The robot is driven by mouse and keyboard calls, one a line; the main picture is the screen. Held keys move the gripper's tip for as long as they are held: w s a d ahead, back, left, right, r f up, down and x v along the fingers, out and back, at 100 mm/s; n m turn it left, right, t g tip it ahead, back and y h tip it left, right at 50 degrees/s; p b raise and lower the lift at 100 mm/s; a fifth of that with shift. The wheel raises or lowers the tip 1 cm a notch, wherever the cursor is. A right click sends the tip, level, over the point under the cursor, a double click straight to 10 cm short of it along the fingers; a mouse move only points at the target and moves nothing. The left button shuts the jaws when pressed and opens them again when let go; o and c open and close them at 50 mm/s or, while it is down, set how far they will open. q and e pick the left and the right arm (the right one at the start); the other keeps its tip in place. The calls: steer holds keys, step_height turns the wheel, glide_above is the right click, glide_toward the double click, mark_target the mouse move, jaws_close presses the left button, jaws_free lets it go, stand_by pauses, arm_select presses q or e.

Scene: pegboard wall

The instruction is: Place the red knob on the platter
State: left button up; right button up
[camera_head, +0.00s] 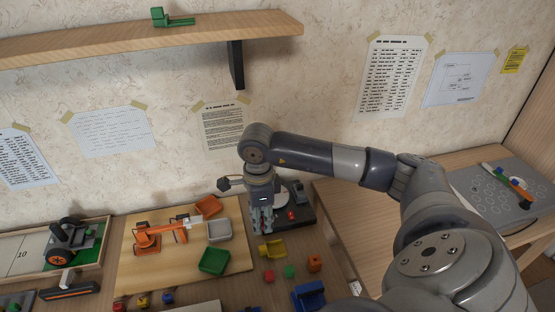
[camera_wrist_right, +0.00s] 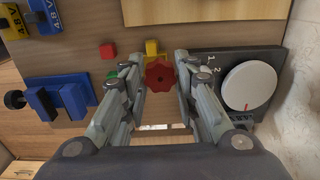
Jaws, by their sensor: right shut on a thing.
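The red knob (camera_wrist_right: 160,75) has a scalloped rim and sits between the fingertips of my right gripper (camera_wrist_right: 161,72) in the right wrist view. The gripper is shut on it. In the head view my right gripper (camera_head: 262,225) points down beside the wooden board, and the knob cannot be made out there. A white round disc (camera_wrist_right: 249,87) with a red mark lies on a dark base (camera_wrist_right: 212,60) just right of the gripper in the wrist view; it looks like the platter. The dark base (camera_head: 302,217) also shows in the head view, partly behind the gripper. My left gripper is not in view.
The wooden board (camera_head: 140,270) left of the gripper holds an orange toy arm (camera_head: 160,236) and small trays. A yellow piece (camera_head: 272,249), small cubes and a blue block (camera_head: 309,295) lie in front. A shelf (camera_head: 150,33) is above, the wall behind.

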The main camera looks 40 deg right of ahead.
steer(key=shift+d+f+m, duration=0.35)
steer(key=shift+d+m, duration=0.2)
steer(key=shift+m, duration=0.05)
steer(key=shift+w+d+f, duration=0.1)
steer(key=shift+d, duration=0.15)
steer(key=shift+m, duration=0.4)
steer(key=w+d, duration=0.1)
steer(key=w+d+b, duration=0.1)
steer(key=w+d, duration=0.1)
steer(key=shift+d+f, duration=0.3)
steer(key=b, duration=0.4)
glide_above(281, 199)
steer(key=w, duration=0.3)
steer(key=shift+w+a+f, duration=0.1)
steer(key=shift+a+f, duration=0.15)
steer(key=shift+f, duration=0.25)
arm_select(q)
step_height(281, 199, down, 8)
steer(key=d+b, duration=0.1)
steer(key=b, duration=0.2)
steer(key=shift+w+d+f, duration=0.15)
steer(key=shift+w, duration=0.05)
arm_select(e)
steer(key=shift+f, duration=1.7)
steer(key=shift+f, duration=0.2)
steer(key=o, duration=0.8)
steer(key=shift+c, duration=0.2)
